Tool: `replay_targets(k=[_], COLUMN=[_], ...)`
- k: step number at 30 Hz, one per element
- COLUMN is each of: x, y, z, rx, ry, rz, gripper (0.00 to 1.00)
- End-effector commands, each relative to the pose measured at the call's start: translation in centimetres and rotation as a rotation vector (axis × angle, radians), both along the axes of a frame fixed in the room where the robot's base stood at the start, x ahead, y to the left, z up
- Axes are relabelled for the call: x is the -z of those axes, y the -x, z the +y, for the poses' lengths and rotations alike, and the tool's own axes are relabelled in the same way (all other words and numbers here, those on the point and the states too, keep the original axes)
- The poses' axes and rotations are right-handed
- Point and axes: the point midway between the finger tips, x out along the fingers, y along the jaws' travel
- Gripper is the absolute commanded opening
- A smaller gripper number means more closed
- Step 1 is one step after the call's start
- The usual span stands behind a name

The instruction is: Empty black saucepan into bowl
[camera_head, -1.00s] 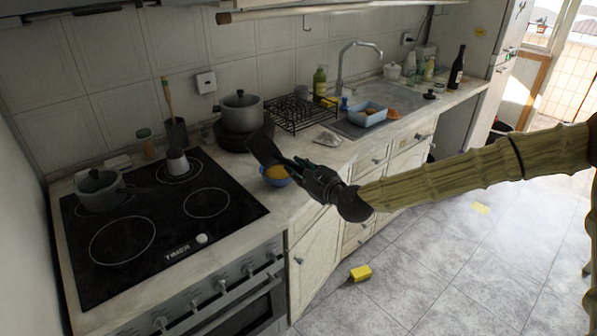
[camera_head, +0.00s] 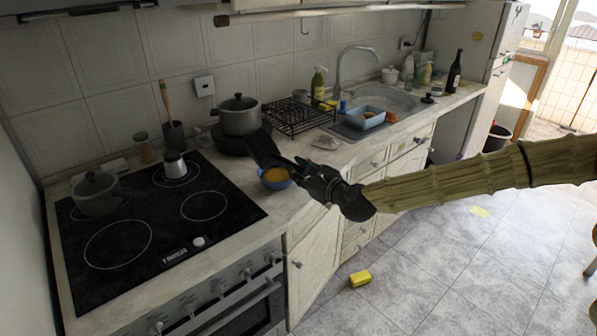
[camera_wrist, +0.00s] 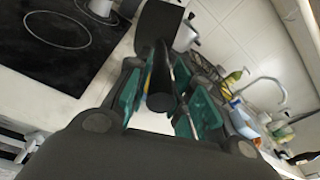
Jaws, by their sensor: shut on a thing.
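My gripper (camera_head: 300,168) is shut on the handle of the black saucepan (camera_head: 263,148). The saucepan is steeply tilted, with its dark side facing the head camera, so I cannot see into it. It is held just above and to the left of the blue bowl (camera_head: 274,180), which stands on the counter and has orange-yellow contents. In the wrist view the dark handle lies between the teal fingers (camera_wrist: 160,90), with the black saucepan (camera_wrist: 158,25) beyond. The bowl is mostly hidden there.
A lidded pot (camera_head: 239,116) stands behind the saucepan. A grey pot (camera_head: 96,194) and a moka pot (camera_head: 175,166) are on the black hob (camera_head: 150,225). A dish rack (camera_head: 300,117) and a sink with a blue tub (camera_head: 365,118) lie right. A yellow sponge (camera_head: 360,278) is on the floor.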

Motion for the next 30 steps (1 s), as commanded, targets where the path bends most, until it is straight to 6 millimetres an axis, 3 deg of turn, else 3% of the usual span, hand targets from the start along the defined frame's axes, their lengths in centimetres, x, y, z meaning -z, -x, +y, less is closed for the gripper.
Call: replay_targets(k=[30], x=[-0.71], y=[-0.30], z=[-0.55], rx=[0.000], ry=[-0.105], rz=[0.050], gripper=[0.00])
